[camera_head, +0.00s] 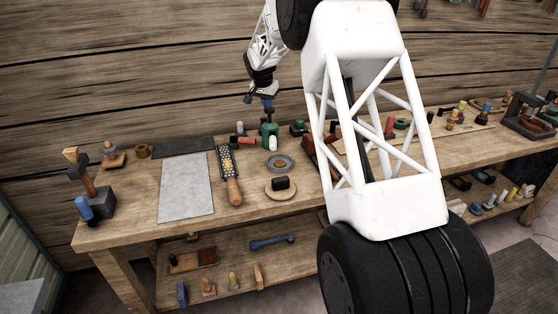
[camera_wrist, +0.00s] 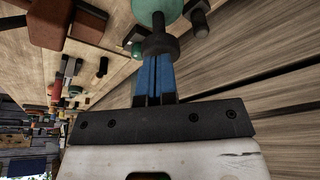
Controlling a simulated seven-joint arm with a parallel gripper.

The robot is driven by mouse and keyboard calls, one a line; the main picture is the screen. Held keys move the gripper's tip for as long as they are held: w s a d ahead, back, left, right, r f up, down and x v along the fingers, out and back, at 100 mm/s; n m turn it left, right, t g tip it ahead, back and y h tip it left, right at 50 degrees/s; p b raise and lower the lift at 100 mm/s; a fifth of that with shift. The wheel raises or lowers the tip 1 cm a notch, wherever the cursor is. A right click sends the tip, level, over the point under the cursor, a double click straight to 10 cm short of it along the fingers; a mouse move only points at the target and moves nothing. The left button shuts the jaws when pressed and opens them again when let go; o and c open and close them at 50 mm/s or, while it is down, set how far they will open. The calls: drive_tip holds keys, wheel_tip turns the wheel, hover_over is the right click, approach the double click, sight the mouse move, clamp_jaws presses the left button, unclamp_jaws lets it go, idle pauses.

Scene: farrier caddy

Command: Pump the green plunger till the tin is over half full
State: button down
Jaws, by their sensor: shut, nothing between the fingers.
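My gripper (camera_head: 267,103) points down at the back of the bench, its blue fingers shut and empty. Right under it stands a green pump (camera_head: 270,128), close to the wall side. In the wrist view the closed fingertips (camera_wrist: 157,60) are at a dark round cap (camera_wrist: 160,45) on top of the green body (camera_wrist: 158,10); they look in contact or nearly so, I cannot tell which. A shallow round grey dish (camera_head: 280,170), perhaps the tin, sits in front of the pump with something brown in its middle. Its fill level is too small to tell.
A wooden-handled rasp (camera_head: 234,190) and a grey sheet (camera_head: 186,188) lie to the left. Small red and dark items stand beside the pump. The plank wall is close behind.

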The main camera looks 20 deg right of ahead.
drive_tip(key=shift+f, duration=1.8)
drive_tip(key=shift+r, duration=1.95)
drive_tip(key=shift+r, duration=0.15)
drive_tip(key=shift+r, duration=2.4)
drive_tip(key=shift+r, duration=0.1)
drive_tip(key=v, duration=0.7)
drive_tip(key=shift+r, duration=0.25)
